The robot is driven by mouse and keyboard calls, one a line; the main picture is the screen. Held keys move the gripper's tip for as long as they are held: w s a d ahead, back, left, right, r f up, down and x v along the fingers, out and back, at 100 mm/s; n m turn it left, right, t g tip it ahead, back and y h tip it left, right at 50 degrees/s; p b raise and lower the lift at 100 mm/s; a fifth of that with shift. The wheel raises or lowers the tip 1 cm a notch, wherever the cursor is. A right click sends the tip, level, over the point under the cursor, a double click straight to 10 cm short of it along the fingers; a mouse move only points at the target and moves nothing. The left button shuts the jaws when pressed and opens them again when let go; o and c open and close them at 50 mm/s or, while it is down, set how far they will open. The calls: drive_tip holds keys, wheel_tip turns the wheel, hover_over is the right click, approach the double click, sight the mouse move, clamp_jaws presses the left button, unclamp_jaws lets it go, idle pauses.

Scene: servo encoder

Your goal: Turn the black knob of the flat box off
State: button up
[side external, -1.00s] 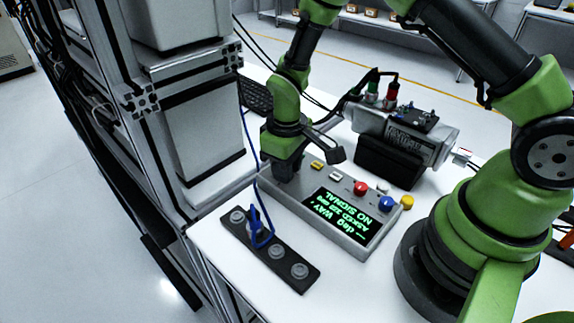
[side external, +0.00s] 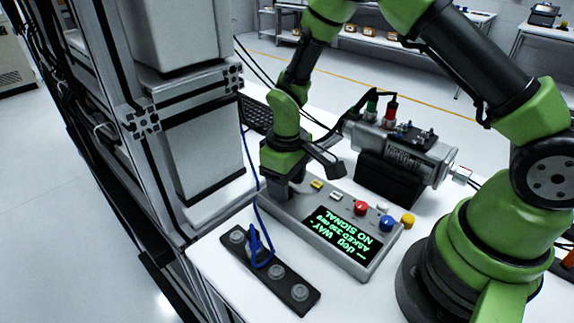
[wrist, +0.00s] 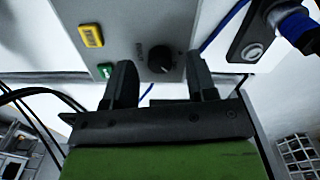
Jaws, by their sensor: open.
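The flat grey box (side external: 378,256) lies on the white table, its lit screen (side external: 338,231) showing green text that includes "NO SIGNAL". My gripper (side external: 283,188) is over the box's left end and hides the knob in the side view. In the wrist view, the black knob (wrist: 160,60) appears between the two fingertips of my open gripper (wrist: 159,66). A gap shows between the knob and each finger. I cannot tell how far down over the knob the fingers reach.
A black strip with round sockets (side external: 298,292) and a blue cable lies in front. A motor unit (side external: 398,165) stands behind.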

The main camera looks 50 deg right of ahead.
wheel_tip(320, 180, up, 9)
idle(0.3)
drive_tip(key=s+d+r+m+t+y, duration=0.1)
drive_tip(key=s+r+m+t, duration=0.1)
drive_tip(key=s+r, duration=0.35)
drive_tip(key=s+r+m+t, duration=0.1)
drive_tip(key=s+r+t, duration=0.1)
drive_tip(key=r, duration=0.6)
drive_tip(key=s+r+m+t+y, duration=0.1)
drive_tip(key=s+r+m+t, duration=0.2)
drive_tip(key=s, duration=0.7)
drive_tip(key=shift+d+r, duration=0.15)
drive_tip(key=shift+r, duration=0.05)
drive_tip(key=shift+s, duration=0.1)
